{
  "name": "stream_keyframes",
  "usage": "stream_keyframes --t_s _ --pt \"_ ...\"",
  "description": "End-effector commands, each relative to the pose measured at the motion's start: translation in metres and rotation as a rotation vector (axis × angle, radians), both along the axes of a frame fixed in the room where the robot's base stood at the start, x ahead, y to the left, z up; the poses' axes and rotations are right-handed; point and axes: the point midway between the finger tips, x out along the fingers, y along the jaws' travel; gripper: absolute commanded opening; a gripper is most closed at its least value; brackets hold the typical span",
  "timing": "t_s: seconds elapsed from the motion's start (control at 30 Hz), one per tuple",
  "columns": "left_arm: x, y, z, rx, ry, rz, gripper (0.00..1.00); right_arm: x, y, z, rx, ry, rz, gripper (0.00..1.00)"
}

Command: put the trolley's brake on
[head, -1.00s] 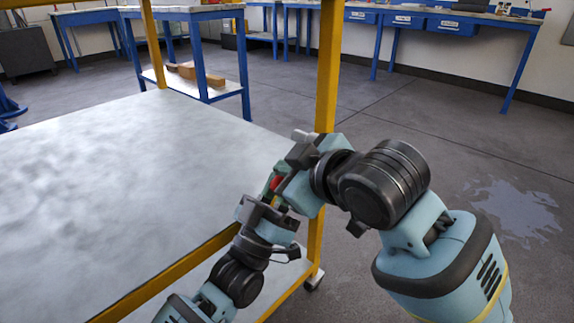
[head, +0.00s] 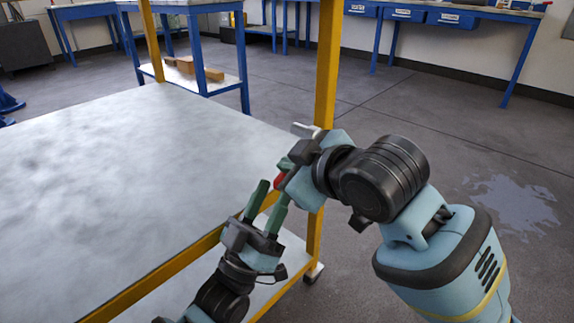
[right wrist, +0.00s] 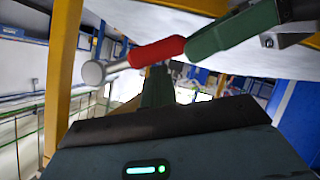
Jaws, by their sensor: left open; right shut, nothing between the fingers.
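The trolley is a yellow frame with a grey shelf (head: 120,180). Near its right post is a lever with a red part (head: 279,180) and a pale metal end (head: 304,130); the middle is hidden behind my right gripper. In the right wrist view the red part (right wrist: 157,52) and round metal end (right wrist: 95,72) show clearly. My right gripper (head: 287,165) is shut and empty, close to the red part; contact cannot be told. My left gripper (head: 268,190) is open and empty just below the red part, its green fingers pointing up toward it.
The trolley's yellow post (head: 327,70) stands right behind my right gripper. A caster (head: 313,273) shows at its foot. A blue bench (head: 190,45) stands behind, and another blue bench (head: 440,18) runs along the wall. A pale puddle (head: 515,205) lies on open floor at right.

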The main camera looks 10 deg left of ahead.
Motion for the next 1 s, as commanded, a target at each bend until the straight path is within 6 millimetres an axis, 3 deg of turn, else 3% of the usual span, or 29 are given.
stream_keyframes --t_s 0.13,0.47,0.6,0.77,1.0 --pt "-0.010 0.006 -0.014 0.004 0.006 0.001 0.45 -0.001 0.001 0.001 0.001 -0.001 0.003 0.00" --pt "-0.016 0.009 -0.021 0.006 0.009 0.002 0.45 -0.002 0.003 0.002 0.004 -0.002 0.008 0.00" --pt "-0.019 0.010 -0.033 0.017 0.039 0.011 0.45 -0.003 0.003 0.002 0.004 -0.003 0.009 0.00" --pt "-0.033 0.014 -0.077 0.064 0.149 0.047 0.45 -0.003 0.004 0.002 0.004 -0.003 0.010 0.00" --pt "-0.078 0.026 -0.168 0.188 0.392 0.116 0.45 -0.003 0.004 0.002 0.005 -0.003 0.010 0.00"
